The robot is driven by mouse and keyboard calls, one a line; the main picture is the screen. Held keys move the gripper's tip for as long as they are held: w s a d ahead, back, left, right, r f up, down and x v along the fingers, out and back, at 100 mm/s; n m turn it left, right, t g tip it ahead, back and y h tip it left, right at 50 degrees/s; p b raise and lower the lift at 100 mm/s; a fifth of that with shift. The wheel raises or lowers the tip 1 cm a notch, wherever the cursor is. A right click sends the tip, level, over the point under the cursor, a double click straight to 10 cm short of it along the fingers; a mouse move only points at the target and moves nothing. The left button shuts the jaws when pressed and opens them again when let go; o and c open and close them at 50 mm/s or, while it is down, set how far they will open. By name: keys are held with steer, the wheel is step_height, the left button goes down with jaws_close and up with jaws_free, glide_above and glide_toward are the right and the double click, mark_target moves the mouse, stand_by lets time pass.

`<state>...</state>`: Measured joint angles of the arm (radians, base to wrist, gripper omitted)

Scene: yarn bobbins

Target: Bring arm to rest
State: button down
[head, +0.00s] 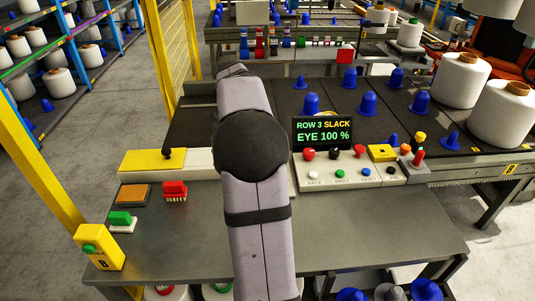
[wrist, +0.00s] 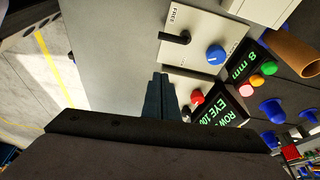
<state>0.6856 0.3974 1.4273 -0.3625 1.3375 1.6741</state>
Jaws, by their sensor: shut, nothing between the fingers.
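My gripper (wrist: 160,82) shows in the wrist view with its two dark fingers pressed together and nothing between them. It points over a panel that carries a black lever (wrist: 176,38) marked FREE, a blue knob (wrist: 215,54) and a red button (wrist: 197,97). I cannot tell whether the fingertips touch the panel. In the head view my arm rises from the bottom centre, across the grey worktable (head: 385,235), to the dark bed behind it. My gripper is hidden there.
A sign (head: 323,132) reads ROW 3 SLACK, EYE 100 %, above a button panel (head: 345,172). A red brush (head: 175,190), a green-topped block (head: 121,220) and a yellow box (head: 98,248) stand left. White bobbins (head: 460,80) and blue cones (head: 369,104) stand right. The table's front right is clear.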

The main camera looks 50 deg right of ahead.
steer(key=w+a+f+n+t, duration=0.1)
steer(key=w+a+f+n, duration=0.1)
steer(key=a+n, duration=0.3)
steer(key=w+a+f+n, duration=0.15)
steer(key=a+n, duration=0.25)
steer(key=a, duration=0.4)
steer(key=s+a+f+n, duration=0.2)
steer(key=a+n, duration=0.2)
steer(key=a, duration=0.2)
steer(key=s+a+f+n+t+y, duration=0.1)
steer(key=s+a+f+n, duration=0.1)
steer(key=a, duration=0.4)
steer(key=s+a+f+n+y, duration=0.1)
steer(key=s+a+f+n, duration=0.1)
steer(key=a+f+n, duration=0.2)
steer(key=shift+s+a+n+t, duration=0.15)
steer(key=shift+a+n+t, duration=0.15)
steer(key=shift+a+n, duration=0.8)
steer(key=s+a+f+n+y, duration=0.1)
steer(key=s+a+f+n, duration=0.1)
steer(key=s+a+n, duration=0.25)
step_height(320, 180, up, 15)
steer(key=p, duration=1.6)
step_height(320, 180, down, 22)
steer(key=b, duration=2.2)
steer(key=shift+d, duration=0.3)
steer(key=shift+r, duration=0.1)
